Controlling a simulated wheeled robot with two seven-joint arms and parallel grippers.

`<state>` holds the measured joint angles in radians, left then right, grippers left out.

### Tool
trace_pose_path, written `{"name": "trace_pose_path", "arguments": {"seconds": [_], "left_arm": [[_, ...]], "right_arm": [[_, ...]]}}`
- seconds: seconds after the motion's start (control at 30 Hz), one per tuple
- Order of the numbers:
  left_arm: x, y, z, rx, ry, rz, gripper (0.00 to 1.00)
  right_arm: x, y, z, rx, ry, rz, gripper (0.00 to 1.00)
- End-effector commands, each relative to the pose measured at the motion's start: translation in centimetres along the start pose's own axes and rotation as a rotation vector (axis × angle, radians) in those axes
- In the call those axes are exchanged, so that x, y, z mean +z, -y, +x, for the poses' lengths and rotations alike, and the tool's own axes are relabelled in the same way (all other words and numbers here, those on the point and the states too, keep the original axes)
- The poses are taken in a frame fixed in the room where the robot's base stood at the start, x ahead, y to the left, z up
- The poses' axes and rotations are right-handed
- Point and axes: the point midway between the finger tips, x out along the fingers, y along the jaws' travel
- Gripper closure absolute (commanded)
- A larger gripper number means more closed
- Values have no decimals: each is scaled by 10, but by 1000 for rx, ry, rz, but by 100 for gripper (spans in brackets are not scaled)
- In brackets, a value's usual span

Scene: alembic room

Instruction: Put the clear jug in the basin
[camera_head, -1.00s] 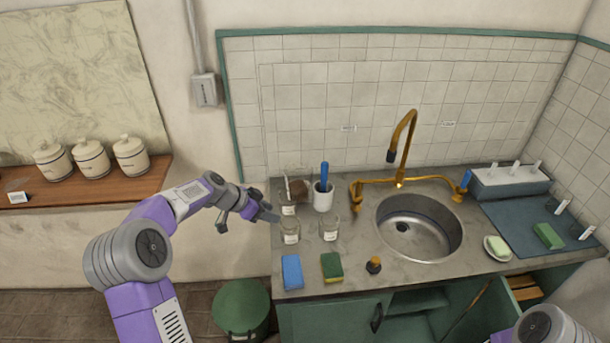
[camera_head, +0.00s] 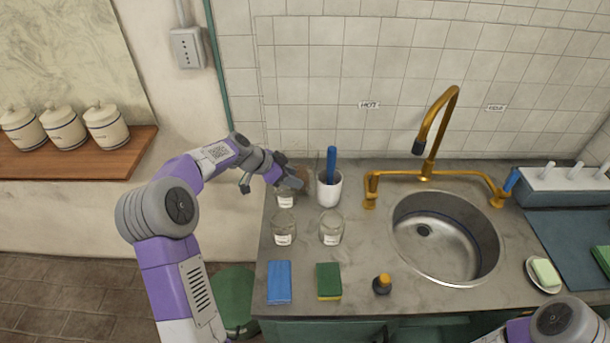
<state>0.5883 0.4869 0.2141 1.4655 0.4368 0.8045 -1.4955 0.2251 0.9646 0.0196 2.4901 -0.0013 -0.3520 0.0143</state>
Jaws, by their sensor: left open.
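Several clear glass vessels with white labels stand on the counter left of the basin: one at the back (camera_head: 286,198), one at front left (camera_head: 284,229) and one at front right (camera_head: 331,229). I cannot tell which is the clear jug. My left gripper (camera_head: 269,184) is open at the counter's left edge, with one finger in front of the back vessel's upper part. I see no grip, and contact cannot be told. The round steel basin (camera_head: 480,256) is sunk in the counter and looks empty. My right gripper is out of view; only part of that arm shows.
A white cup with a blue-handled tool (camera_head: 328,190) stands beside the back vessel. A blue sponge (camera_head: 279,282), a green sponge (camera_head: 328,281) and a small dark bottle (camera_head: 382,284) lie along the front. The brass tap (camera_head: 431,140) rises behind the basin. A soap dish (camera_head: 543,275) sits right.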

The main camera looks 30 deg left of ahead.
Motion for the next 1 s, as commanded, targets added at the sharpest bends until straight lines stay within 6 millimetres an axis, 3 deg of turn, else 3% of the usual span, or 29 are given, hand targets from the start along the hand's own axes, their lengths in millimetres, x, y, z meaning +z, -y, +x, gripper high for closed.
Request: {"name": "trace_pose_path", "arguments": {"seconds": [0.5, 0.8, 0.83, 1.0], "left_arm": [[-1, 1, 65, 1, 0, 0, 55], [-1, 1, 72, -1, 0, 0, 55], [-1, 1, 72, -1, 0, 0, 56], [-1, 1, 72, -1, 0, 0, 82]], "right_arm": [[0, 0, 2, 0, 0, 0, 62], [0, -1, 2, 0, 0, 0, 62], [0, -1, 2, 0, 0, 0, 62], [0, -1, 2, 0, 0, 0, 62]]}}
